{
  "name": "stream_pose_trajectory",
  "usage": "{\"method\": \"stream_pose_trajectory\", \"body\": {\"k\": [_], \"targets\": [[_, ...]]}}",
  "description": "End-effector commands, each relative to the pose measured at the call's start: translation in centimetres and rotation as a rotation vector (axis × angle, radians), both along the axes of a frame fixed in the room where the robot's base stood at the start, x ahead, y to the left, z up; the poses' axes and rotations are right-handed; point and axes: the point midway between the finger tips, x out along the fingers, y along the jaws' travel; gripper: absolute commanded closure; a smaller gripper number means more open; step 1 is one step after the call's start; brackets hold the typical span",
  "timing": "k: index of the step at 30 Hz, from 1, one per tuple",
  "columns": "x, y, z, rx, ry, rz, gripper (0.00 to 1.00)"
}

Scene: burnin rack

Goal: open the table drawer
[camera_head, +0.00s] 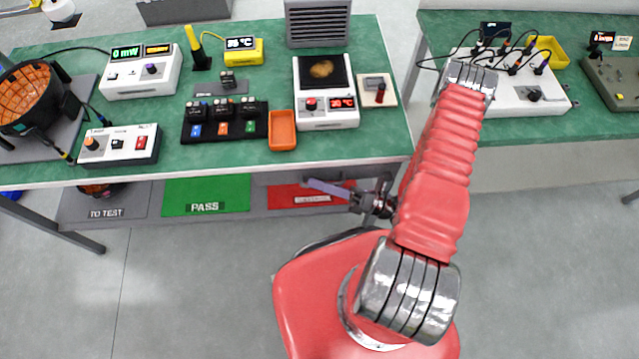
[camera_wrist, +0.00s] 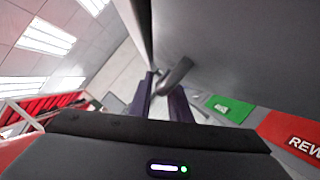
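In the head view my gripper (camera_head: 330,189) is below the front edge of the green-topped table (camera_head: 340,166), its fingers pointing left above the lower shelf. In the wrist view the two dark violet fingers of my gripper (camera_wrist: 162,88) stand apart, so it is open. A grey handle-like bar (camera_wrist: 177,72) juts from a large dark grey surface (camera_wrist: 230,45) and lies at the fingertips. It seems to reach between them, but I cannot tell whether they touch it. The drawer front is not visible in the head view, hidden under the tabletop.
The lower shelf carries a TO TEST area (camera_head: 105,200), a green PASS mat (camera_head: 206,194) and a red mat (camera_head: 300,196). Instruments, an orange tray (camera_head: 282,130) and a white scale (camera_head: 327,110) stand on the tabletop. A second green table is at right. The floor in front is clear.

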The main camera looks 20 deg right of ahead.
Motion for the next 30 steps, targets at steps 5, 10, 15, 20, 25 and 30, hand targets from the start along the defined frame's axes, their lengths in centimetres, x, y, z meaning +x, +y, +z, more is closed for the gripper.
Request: {"method": "stream_pose_trajectory", "body": {"k": [5,10,15,20,25,30], "targets": [[-0.01,-0.02,0.00,0.000,0.000,0.000,0.91],[-0.01,-0.02,-0.04,-0.001,0.001,-0.001,1.00],[0.01,-0.03,-0.09,-0.002,0.001,0.000,1.00],[0.02,-0.04,-0.11,-0.002,0.002,-0.001,1.00],[0.01,-0.03,-0.15,-0.004,0.003,0.000,1.00],[-0.30,0.22,-0.19,-0.004,0.003,0.004,1.00]]}}
